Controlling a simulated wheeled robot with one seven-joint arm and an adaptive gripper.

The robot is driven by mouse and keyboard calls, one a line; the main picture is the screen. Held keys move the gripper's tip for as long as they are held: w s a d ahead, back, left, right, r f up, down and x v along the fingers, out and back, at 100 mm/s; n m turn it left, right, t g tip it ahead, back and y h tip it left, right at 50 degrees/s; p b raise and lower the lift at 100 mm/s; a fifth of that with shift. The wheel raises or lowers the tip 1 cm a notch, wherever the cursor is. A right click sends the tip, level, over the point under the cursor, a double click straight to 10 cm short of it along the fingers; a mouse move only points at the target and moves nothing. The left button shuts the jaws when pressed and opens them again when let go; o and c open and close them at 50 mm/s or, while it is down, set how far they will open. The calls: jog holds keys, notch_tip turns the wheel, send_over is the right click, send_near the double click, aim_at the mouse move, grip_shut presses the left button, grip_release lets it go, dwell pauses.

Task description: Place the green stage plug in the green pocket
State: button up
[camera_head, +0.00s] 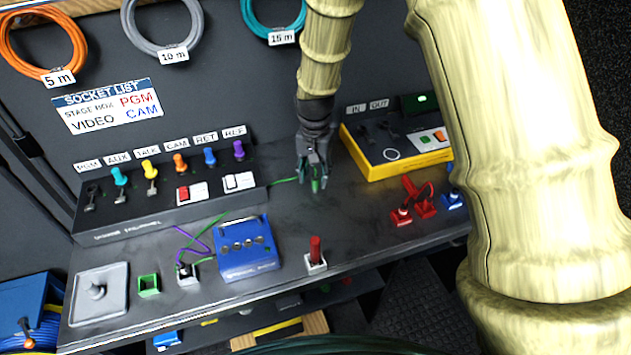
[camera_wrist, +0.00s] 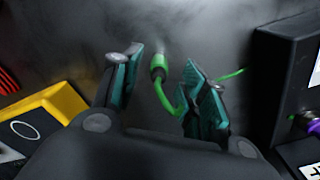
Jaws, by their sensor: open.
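The green stage plug (camera_head: 315,185) is on the dark bench top, below my gripper (camera_head: 313,178) in the head view. In the wrist view the plug (camera_wrist: 158,65) shows in the gap between the two teal fingertips of my gripper (camera_wrist: 162,68), with its green cable bending under the right finger. My gripper is open, and I cannot tell whether a finger touches the plug. The green pocket (camera_head: 149,284) is a small square open-topped holder at the front left of the bench. It looks empty.
A blue box (camera_head: 247,255) and a white pocket (camera_head: 187,275) stand right of the green pocket; a grey plate (camera_head: 98,293) lies left. A red plug (camera_head: 315,250) stands upright near the front edge. A yellow-edged panel (camera_head: 400,150) and a switch panel (camera_head: 165,185) stand behind.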

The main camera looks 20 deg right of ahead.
jog(key=shift+s+f, duration=0.25)
jog(key=shift+f, duration=0.2)
jog(key=shift+w+f, duration=0.1)
grip_shut()
